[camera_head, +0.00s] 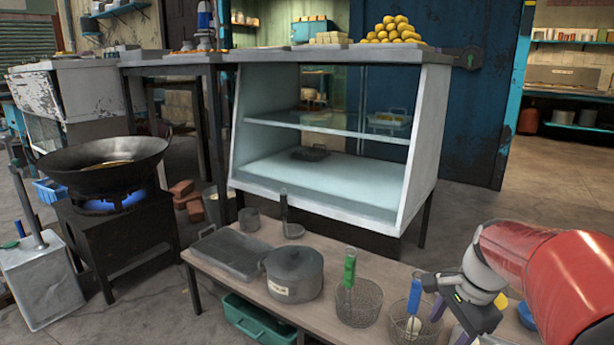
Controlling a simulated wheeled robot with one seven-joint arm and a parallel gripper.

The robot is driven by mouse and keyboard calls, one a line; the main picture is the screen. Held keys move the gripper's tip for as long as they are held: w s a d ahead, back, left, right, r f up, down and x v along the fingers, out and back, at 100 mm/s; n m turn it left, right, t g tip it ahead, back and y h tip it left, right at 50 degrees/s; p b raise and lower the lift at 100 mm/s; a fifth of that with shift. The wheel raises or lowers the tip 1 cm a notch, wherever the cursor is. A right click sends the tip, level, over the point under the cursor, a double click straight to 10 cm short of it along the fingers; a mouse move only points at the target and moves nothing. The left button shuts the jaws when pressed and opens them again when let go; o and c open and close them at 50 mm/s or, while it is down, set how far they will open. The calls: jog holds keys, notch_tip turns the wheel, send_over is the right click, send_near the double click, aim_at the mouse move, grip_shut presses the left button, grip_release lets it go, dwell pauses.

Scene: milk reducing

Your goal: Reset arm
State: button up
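My red arm enters at the right edge, and my gripper (448,318) hangs low at the lower right, above the right end of the low wooden table (222,289). Its dark and grey parts point down, and the fingertips are small and partly hidden, so I cannot tell whether it is open or shut. I see nothing clearly held. Just left of it stands a wire basket with a blue handle (414,297); I cannot tell if they touch. Further left is a wire basket with a green handle (349,272).
A lidded grey pot (294,274), a flat dark tray (229,253) and a ladle (285,212) are on the table. A glass-shelved display case (421,150) stands behind it. A wok (104,168) sits over a blue flame at left. A green crate (258,322) is under the table.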

jog(key=s+a+r+n+t+h+p, duration=0.1)
jog(key=s+a+r+n+t+p, duration=0.1)
jog(key=s+a+r+n, duration=0.2)
jog(key=s+a+r+n+t+p, duration=0.2)
jog(key=s+a+n, duration=0.4)
jog(key=s+n, duration=0.5)
notch_tip(320, 180, up, 2)
jog(key=shift+a+r+h+p, duration=0.1)
jog(key=shift+a+h+p, duration=0.2)
jog(key=shift+h+p, duration=0.15)
